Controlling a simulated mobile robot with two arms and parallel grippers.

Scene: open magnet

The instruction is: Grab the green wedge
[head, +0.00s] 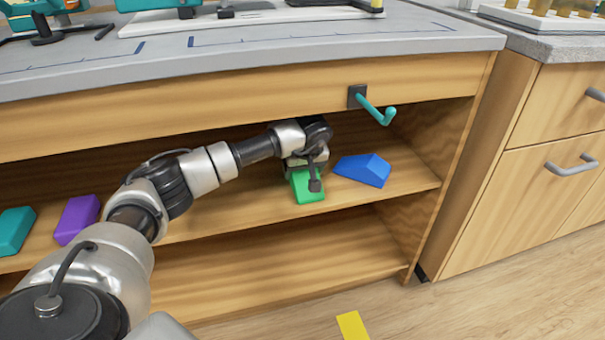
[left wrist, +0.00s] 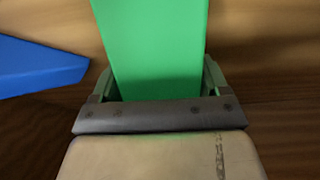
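The green wedge (head: 306,191) sits at the front of the upper shelf in the head view, partly covered by my left gripper (head: 306,172). In the left wrist view the green wedge (left wrist: 155,45) rises between the two fingers of my left gripper (left wrist: 159,80). The fingers lie close against both sides of the wedge, with no clear gap at the tips. The wedge looks to be at shelf height; whether it is clear of the shelf cannot be told. My right gripper is not in view.
A blue wedge (head: 363,170) lies just right of the green one. Purple (head: 77,219) and teal (head: 14,231) blocks lie left on the shelf (head: 240,220). A teal hook (head: 378,112) juts out above. The grey worktop (head: 260,52) overhangs the shelf.

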